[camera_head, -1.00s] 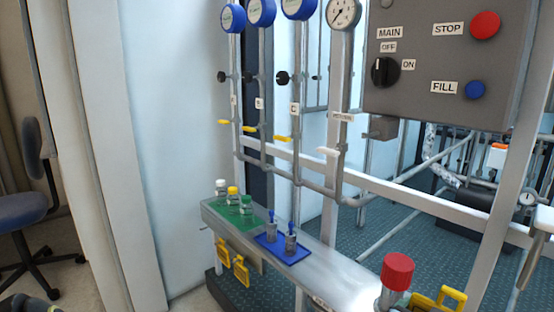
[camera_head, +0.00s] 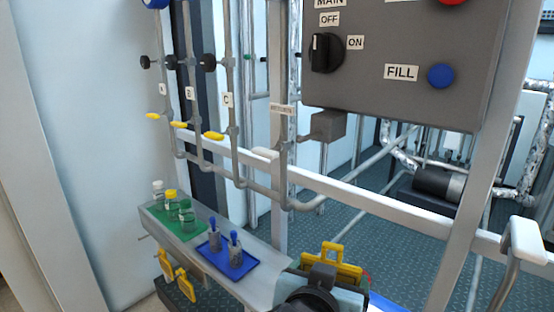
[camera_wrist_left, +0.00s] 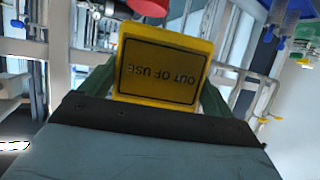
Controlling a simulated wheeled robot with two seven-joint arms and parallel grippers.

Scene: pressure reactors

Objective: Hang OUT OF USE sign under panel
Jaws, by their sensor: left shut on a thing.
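The yellow OUT OF USE sign (camera_wrist_left: 163,72) is held between the green fingers of my left gripper (camera_wrist_left: 157,90), its text upside down in the left wrist view. In the head view the sign (camera_head: 332,256) stands up beyond my dark left wrist (camera_head: 318,285) at the lower middle, below the panel and apart from it. The grey panel (camera_head: 400,85) is at the upper right, with a black MAIN switch pointing to OFF and a blue FILL button (camera_head: 441,76). A grey box (camera_head: 328,126) sits at its lower left edge. My right gripper is out of view.
A shelf at the lower left holds a green mat (camera_head: 163,224) with bottles and a blue tray (camera_head: 240,268) with two small vessels. Yellow tags (camera_head: 181,284) hang at its front. Pipes with yellow valve handles (camera_head: 213,135) stand behind. A rail (camera_head: 380,203) crosses below the panel.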

